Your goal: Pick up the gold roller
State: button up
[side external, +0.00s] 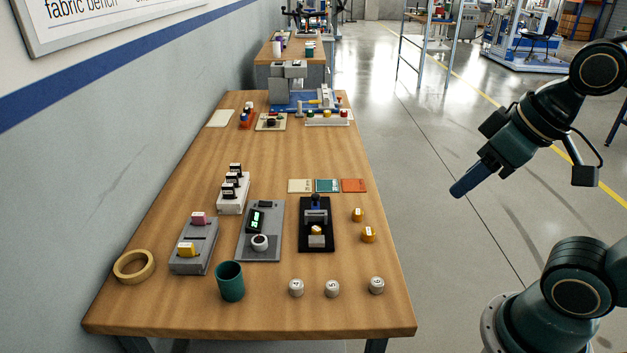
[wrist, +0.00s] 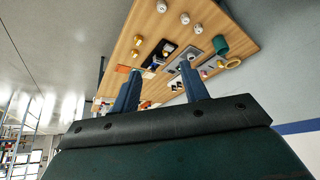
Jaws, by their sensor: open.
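Two small gold rollers stand on the wooden table right of the black fixture (side external: 327,245): one farther back (side external: 357,215) and one nearer (side external: 368,235). A similar gold piece (side external: 316,230) sits in the black fixture. Which one is the task's gold roller I cannot tell. Small gold pieces (wrist: 138,40) also show in the wrist view, beyond my fingers. My gripper (side external: 460,190) is open and empty, off the table's right side and above the floor. In the wrist view my two fingers (wrist: 160,86) are spread apart.
Three silver rollers (side external: 332,288) stand along the table's front, right of a green cup (side external: 230,281). A tape roll (side external: 134,267), grey devices (side external: 259,245) and colored cards (side external: 327,186) lie around. The table surface (side external: 380,262) right of the gold rollers is clear.

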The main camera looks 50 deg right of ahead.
jog(key=shift+o, duration=0.3)
jog(key=m+g, duration=0.6)
jog(key=m, duration=0.3)
send_over(316, 228)
notch_tip(316, 228, down, 16)
jog(key=shift+f, duration=4.25)
jog(key=shift+f, duration=0.15)
